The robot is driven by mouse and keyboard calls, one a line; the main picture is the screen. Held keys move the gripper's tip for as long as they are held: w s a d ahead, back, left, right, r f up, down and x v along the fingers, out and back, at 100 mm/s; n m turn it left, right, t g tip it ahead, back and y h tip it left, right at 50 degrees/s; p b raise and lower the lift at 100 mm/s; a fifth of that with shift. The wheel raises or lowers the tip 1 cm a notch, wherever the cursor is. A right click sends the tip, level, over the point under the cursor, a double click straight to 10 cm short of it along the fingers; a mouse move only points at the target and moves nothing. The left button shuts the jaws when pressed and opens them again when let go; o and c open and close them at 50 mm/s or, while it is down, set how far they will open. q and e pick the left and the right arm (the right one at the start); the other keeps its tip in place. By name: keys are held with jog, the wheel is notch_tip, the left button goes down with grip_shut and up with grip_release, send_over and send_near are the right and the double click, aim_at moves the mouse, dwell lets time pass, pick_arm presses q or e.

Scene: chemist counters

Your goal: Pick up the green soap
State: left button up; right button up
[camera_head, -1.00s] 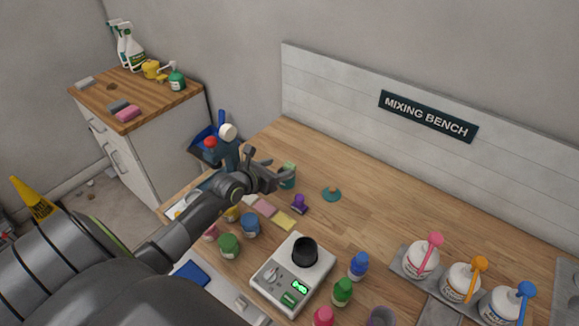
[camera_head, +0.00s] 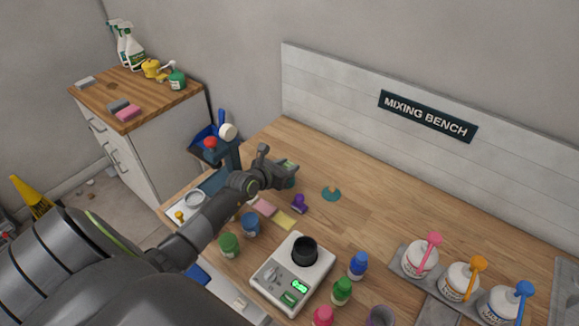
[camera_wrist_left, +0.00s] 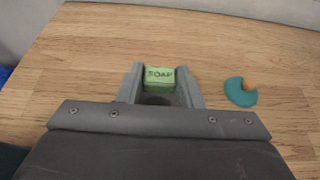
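The green soap (camera_wrist_left: 160,77) is a small block with SOAP on its top. In the left wrist view it fills the gap between the two fingers of my left gripper (camera_wrist_left: 161,82), which look shut on its sides. In the head view the left gripper (camera_head: 285,168) is over the back left part of the bench, with the green soap (camera_head: 287,165) between its fingertips. My right gripper is not in view.
A purple item (camera_head: 299,203), pink and yellow pads (camera_head: 285,219), bottles and a scale (camera_head: 291,273) stand nearer. The bench behind the gripper is clear.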

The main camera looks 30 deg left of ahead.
pick_arm(q)
jog(key=c, duration=0.4)
notch_tip(320, 180, up, 10)
jog(key=shift+c, duration=0.2)
dwell(0.4)
jog(key=f, duration=0.1)
jog(key=s+a+f+b, duration=0.1)
jog(key=f, duration=0.3)
jog(key=shift+s+a, duration=0.35)
jog(key=shift+a, duration=0.05)
dwell(0.5)
